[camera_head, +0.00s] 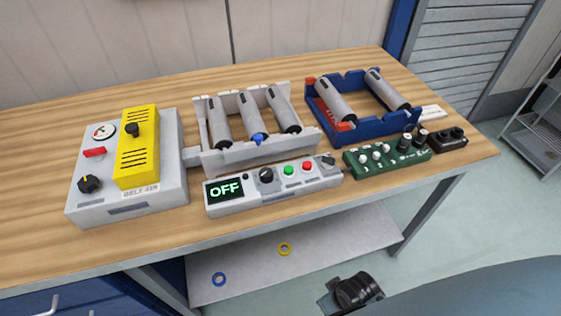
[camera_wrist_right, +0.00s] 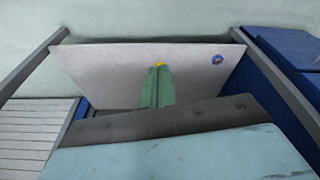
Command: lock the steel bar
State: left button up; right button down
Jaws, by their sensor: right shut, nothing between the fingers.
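Grey metal-looking cylindrical bars lie in two frames on the wooden table in the head view. Three of them, including the middle bar (camera_head: 251,117), sit in the white frame (camera_head: 240,155). A left bar (camera_head: 332,101) and a right bar (camera_head: 388,90) sit in the blue frame (camera_head: 378,126). I cannot tell which one is the task's steel bar. A blue knob (camera_head: 259,139) shows at the middle bar's near end. My right gripper (camera_wrist_right: 158,68) is shut and empty in the wrist view, pointing toward the lower shelf, away from the bars. My left gripper is not in view.
A grey control box (camera_head: 172,160) with a yellow cover stands left. A panel reading OFF (camera_head: 222,190), a green knob box (camera_head: 395,158) and a black box (camera_head: 448,139) line the table's front.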

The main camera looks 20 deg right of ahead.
jog(key=w+a+r+m+t+y, duration=0.1)
jog(key=w+r+t+y, duration=0.15)
jog(key=r, duration=0.55)
jog(key=w+a+r+t+y, duration=0.1)
jog(key=w+r, duration=0.3)
jog(key=r, duration=0.3)
jog(key=w+a+r+m+t+y, duration=0.1)
jog(key=w+r+t+y, duration=0.15)
jog(key=r, duration=0.55)
jog(key=w+d+r+m+t+y, duration=0.2)
jog(key=w+d+r+m+t, duration=0.3)
jog(key=w+r+m, duration=0.5)
jog(key=shift+w+d+r+p, duration=0.35)
jog(key=shift+w+d+r, duration=0.15)
jog(key=shift+d+r, duration=0.55)
jog(key=shift+d+f, duration=0.15)
jog(key=shift+f, duration=0.05)
